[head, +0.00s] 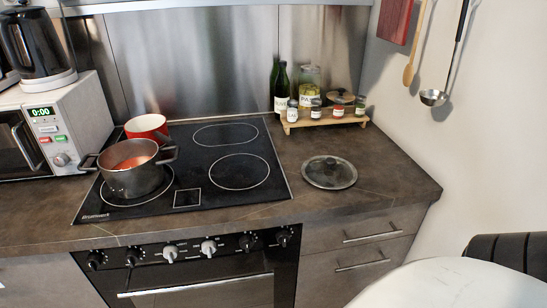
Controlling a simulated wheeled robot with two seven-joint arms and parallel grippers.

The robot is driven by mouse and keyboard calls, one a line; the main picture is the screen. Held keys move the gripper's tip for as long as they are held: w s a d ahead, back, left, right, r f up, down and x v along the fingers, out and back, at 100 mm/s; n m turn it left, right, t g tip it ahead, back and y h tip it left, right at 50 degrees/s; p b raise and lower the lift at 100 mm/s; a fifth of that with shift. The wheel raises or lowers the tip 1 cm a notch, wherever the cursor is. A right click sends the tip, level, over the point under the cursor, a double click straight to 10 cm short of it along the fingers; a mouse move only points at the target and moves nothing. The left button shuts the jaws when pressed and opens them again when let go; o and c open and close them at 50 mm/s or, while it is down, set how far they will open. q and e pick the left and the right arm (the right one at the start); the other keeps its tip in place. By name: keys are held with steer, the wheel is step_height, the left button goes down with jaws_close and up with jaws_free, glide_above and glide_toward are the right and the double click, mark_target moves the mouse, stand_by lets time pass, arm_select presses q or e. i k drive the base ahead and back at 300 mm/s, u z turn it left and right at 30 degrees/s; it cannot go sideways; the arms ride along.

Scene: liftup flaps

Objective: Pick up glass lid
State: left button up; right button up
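The glass lid (329,173) lies flat on the dark counter to the right of the cooktop. It is round and see-through, with a metal rim and a small dark knob on top. Nothing touches it or covers it. Neither of my grippers shows in the head view.
A steel pot (134,180) with red contents and a red bowl (147,126) stand on the black cooktop (236,190). A wooden rack (325,121) with jars is behind the lid. A microwave (62,130) stands left. A white round surface (455,285) is at lower right. Counter around the lid is clear.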

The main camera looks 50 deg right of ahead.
mark_target(324, 172)
steer(key=u, duration=0.75)
steer(key=i, duration=0.5)
steer(key=z, duration=2.95)
steer(key=i, duration=0.5)
